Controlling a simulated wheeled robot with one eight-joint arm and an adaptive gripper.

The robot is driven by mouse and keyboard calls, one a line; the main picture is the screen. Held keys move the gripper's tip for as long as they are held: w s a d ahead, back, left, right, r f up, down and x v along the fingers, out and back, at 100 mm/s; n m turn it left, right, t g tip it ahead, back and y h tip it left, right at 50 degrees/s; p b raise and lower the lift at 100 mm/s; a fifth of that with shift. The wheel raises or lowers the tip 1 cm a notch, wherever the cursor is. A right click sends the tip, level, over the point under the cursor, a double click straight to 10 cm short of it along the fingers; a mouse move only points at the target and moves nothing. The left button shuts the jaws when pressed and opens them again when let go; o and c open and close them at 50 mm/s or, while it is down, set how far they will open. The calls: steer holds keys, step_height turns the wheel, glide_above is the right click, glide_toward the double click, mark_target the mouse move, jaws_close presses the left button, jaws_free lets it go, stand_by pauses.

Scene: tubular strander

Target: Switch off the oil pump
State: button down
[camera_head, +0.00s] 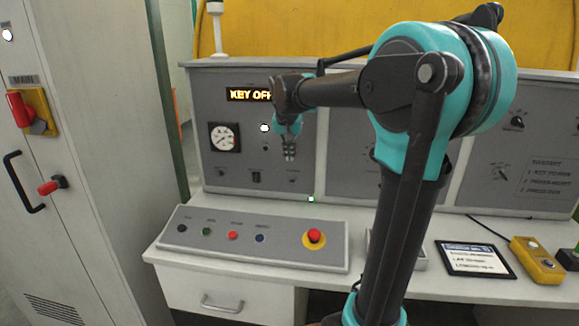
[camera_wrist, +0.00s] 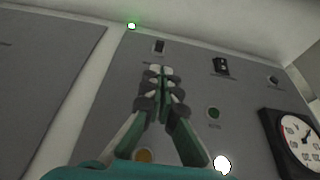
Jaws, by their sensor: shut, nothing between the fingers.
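No label naming the oil pump is readable, so I cannot tell which control is its switch. My gripper (camera_head: 289,157) is shut and empty in front of the left grey panel (camera_head: 246,90). In the wrist view its fingertips (camera_wrist: 160,73) appear just short of a small dark switch (camera_wrist: 160,46); contact cannot be told. A larger black switch (camera_wrist: 221,66), a knob (camera_wrist: 273,80) and a dark green button (camera_wrist: 213,113) are on the same panel. A white lamp (camera_head: 264,128) and a small green lamp (camera_head: 311,199) are lit. A yellowish round part (camera_wrist: 143,156) is partly hidden by the gripper.
An orange display (camera_head: 249,95) reads "KEY OFF", partly covered by my arm. A gauge (camera_head: 224,137) is at the panel's left. The sloped button box (camera_head: 263,254) has a red emergency button (camera_head: 315,236). A tablet (camera_head: 474,258) and yellow pendant (camera_head: 537,260) lie right. A cabinet (camera_head: 80,130) stands left.

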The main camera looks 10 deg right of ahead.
mark_target(291, 180)
steer(key=x, duration=0.9)
steer(key=shift+d+f, duration=0.15)
steer(key=shift+f, duration=0.1)
steer(key=shift+s+f+t+h, duration=0.25)
steer(key=shift+s+t+h, duration=0.05)
steer(key=shift+t, duration=0.5)
steer(key=shift+s+a+f+t+h, duration=0.3)
steer(key=shift+s+f+t+h, duration=0.15)
steer(key=shift+t, duration=0.75)
steer(key=shift+s+a+f+t, duration=0.1)
steer(key=shift+s+f+t, duration=0.25)
steer(key=shift+f+t, duration=0.35)
steer(key=shift+r, duration=0.2)
